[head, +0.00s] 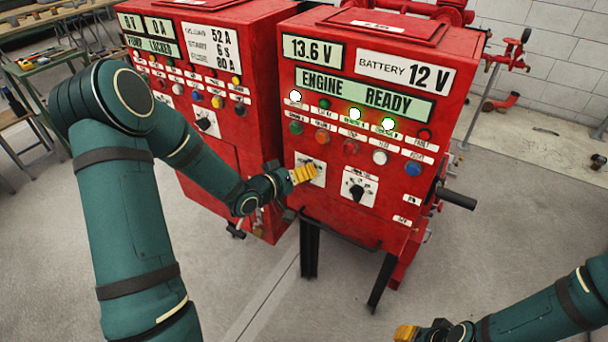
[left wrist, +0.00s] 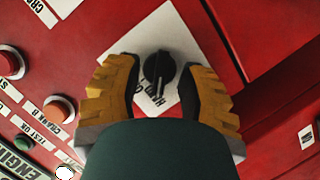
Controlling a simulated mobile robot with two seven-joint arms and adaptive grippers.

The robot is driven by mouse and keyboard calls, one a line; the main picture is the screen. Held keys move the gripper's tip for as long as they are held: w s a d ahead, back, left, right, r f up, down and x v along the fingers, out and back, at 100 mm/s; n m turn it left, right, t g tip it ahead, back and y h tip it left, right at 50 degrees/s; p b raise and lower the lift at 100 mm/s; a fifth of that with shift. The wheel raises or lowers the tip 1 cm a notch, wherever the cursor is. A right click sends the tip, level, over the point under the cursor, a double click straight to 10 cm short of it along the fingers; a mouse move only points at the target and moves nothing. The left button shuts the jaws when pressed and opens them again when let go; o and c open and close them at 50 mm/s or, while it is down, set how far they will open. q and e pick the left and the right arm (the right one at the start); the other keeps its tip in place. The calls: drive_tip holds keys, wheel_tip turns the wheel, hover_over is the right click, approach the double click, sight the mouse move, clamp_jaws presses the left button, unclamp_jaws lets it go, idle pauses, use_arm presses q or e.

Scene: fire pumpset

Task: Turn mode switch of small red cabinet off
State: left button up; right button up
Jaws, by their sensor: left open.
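The red cabinet (head: 345,215) with the "ENGINE READY" panel stands in the middle of the head view. Its left rotary switch is mostly hidden there behind my left gripper (head: 303,174). In the left wrist view that switch is a black knob (left wrist: 159,70) on a white plate (left wrist: 180,38) with partly readable lettering. My left gripper's yellow fingers are open, one on each side of the knob, with gaps on both sides. A second black switch (head: 357,191) sits to the right on the same cabinet. My right gripper (head: 406,333) shows only partly at the bottom edge.
A larger red cabinet (head: 225,60) stands close on the left, with its own switch (head: 204,122). Coloured buttons, including a blue one (head: 413,168), line the panel above the switches. A black handle (head: 457,199) sticks out on the right. Grey floor is open in front.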

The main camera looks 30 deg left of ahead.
use_arm(q)
drive_tip(key=shift+w+d+f, duration=0.1)
drive_tip(key=shift+w, duration=0.1)
clamp_jaws()
idle(0.4)
